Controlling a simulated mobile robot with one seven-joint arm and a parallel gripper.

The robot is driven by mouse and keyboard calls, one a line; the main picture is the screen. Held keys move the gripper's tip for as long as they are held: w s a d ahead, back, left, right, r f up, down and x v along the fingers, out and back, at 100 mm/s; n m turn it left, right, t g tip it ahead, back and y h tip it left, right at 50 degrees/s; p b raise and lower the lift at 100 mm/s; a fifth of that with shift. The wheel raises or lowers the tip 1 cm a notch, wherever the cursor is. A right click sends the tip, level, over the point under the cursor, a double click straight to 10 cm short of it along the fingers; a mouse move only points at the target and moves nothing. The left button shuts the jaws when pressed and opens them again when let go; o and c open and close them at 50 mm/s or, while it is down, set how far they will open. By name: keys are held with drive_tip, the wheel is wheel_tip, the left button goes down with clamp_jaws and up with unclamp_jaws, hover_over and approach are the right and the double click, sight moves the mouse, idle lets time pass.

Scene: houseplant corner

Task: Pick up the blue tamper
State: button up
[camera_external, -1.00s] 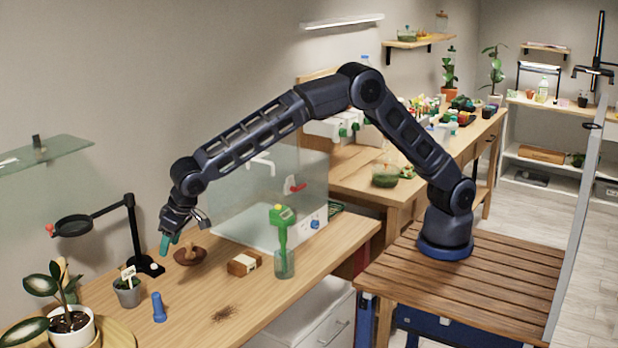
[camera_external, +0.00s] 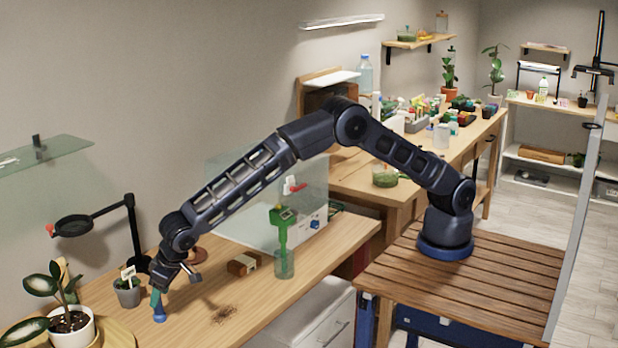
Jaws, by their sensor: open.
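The blue tamper (camera_external: 160,314) stands upright on the wooden bench near its front left. Its lower part shows; its upper part is hidden behind or between my gripper's fingers. My gripper (camera_external: 158,299) points down with its teal fingertips at the tamper's top. It is open. I cannot tell from this view whether the fingers touch the tamper or stand on both sides of it.
A small potted plant with a white label (camera_external: 128,291) is close on the left. A magnifier stand (camera_external: 134,232) rises behind. A wooden block (camera_external: 243,264) and a glass with a green tool (camera_external: 284,263) stand to the right. Dark crumbs (camera_external: 223,314) lie on the bench.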

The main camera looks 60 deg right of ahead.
drive_tip(key=x, duration=0.5)
drive_tip(key=shift+s, duration=0.1)
drive_tip(key=shift+d, duration=0.1)
drive_tip(key=c, duration=1.1)
